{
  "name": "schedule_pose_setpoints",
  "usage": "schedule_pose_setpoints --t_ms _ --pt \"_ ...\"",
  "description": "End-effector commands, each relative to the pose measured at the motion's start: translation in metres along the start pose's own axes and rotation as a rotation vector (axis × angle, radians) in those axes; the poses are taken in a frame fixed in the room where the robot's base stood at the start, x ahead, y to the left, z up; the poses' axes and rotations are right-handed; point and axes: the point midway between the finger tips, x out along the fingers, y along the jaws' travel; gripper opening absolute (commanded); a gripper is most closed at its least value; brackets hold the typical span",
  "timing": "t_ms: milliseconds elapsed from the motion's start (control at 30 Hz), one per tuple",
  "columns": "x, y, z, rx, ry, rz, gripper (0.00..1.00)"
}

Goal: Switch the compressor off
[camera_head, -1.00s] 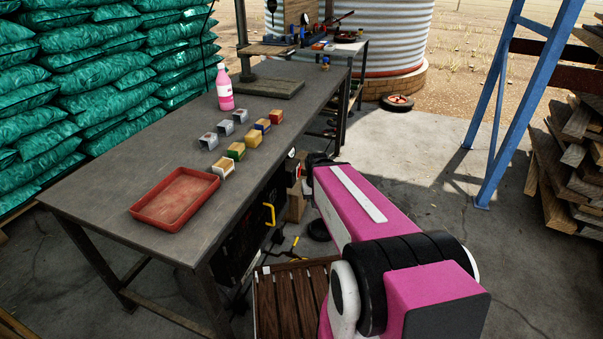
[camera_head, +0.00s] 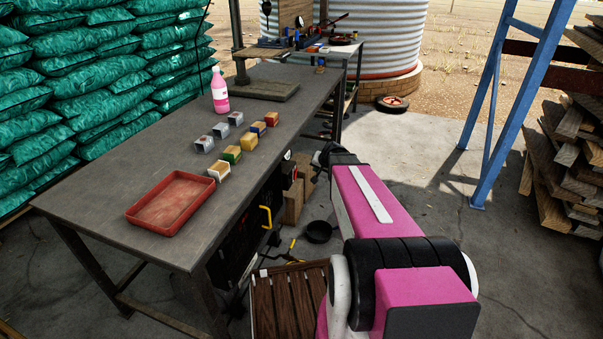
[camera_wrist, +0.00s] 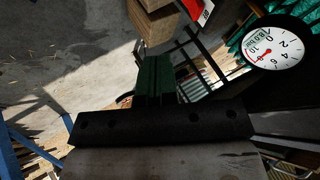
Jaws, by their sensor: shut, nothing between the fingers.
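The compressor seems to be the dark machine (camera_head: 236,232) with a yellow handle under the bench's right side, mostly hidden by the bench. A round white pressure gauge (camera_wrist: 275,48) with a red needle is at the upper right of the wrist view. A red part with white marking (camera_wrist: 205,12) is at the top edge there; I cannot tell whether it is the switch. My gripper (camera_wrist: 155,82) is shut and empty, apart from the gauge and the red part. In the head view, my gripper end is dark and mostly hidden behind my pink arm.
The bench (camera_head: 110,190) carries a red tray (camera_head: 171,203), several small coloured boxes and a pink bottle (camera_head: 220,90). Cardboard boxes (camera_head: 292,203) and a black pan-like object (camera_head: 319,232) are beside the compressor. A wooden slatted pallet (camera_head: 285,300) lies in front.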

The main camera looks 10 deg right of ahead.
Motion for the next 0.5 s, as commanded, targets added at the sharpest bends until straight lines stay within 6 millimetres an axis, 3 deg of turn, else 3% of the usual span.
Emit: schedule_pose_setpoints --t_ms 267,500 --pt "0.013 0.000 -0.001 -0.001 -0.001 0.001 0.00" --pt "0.050 0.000 -0.001 -0.001 -0.003 0.000 0.00"
